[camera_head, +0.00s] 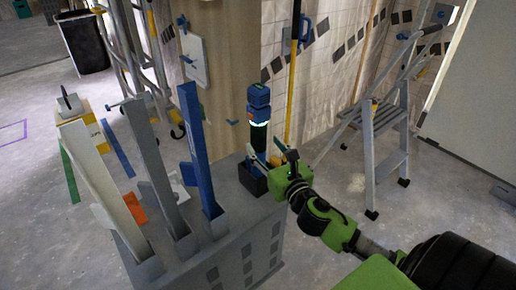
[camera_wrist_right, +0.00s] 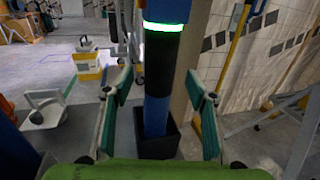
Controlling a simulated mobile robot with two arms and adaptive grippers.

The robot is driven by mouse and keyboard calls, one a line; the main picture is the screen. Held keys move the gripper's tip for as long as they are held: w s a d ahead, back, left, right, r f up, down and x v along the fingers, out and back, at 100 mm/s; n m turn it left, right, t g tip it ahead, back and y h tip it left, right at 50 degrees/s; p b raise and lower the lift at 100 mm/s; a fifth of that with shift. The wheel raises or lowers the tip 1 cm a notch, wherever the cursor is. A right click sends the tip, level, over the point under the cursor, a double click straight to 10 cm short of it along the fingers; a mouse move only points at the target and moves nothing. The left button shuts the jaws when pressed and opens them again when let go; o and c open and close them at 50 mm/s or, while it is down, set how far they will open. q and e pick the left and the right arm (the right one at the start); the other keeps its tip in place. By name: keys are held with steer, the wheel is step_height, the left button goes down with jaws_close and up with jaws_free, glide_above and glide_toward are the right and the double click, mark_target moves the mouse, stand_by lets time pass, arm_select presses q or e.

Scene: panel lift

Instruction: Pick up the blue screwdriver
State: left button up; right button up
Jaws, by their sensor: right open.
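The blue screwdriver (camera_head: 259,97) stands upright in a small black holder (camera_head: 251,180) at the right end of a grey bench. It has a dark band and a glowing ring around its middle. My right gripper (camera_head: 264,157) is at its lower part, coming in from the right. In the right wrist view the screwdriver (camera_wrist_right: 162,62) rises between the two open fingers (camera_wrist_right: 159,85), with visible gaps on both sides. Its top is cut off there. The holder (camera_wrist_right: 156,136) shows below, between the fingers. My left gripper is not in view.
The grey bench (camera_head: 240,240) also carries a tall blue upright (camera_head: 197,150) and grey uprights left of the screwdriver. A wooden panel (camera_head: 226,60) stands close behind it. A stepladder (camera_head: 383,120) stands at right, with open floor between.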

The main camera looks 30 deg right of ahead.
mark_target(262, 142)
steer(key=shift+w+d, duration=0.1)
steer(key=shift+w, duration=0.35)
steer(key=shift+w+d+b, duration=0.2)
steer(key=shift+w, duration=0.95)
steer(key=shift+w+d+b, duration=0.15)
steer(key=shift+w+b, duration=0.05)
steer(key=shift+w, duration=0.95)
jaws_close()
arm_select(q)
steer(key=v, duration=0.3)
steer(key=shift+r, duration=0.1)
arm_select(e)
steer(key=shift+r, duration=0.15)
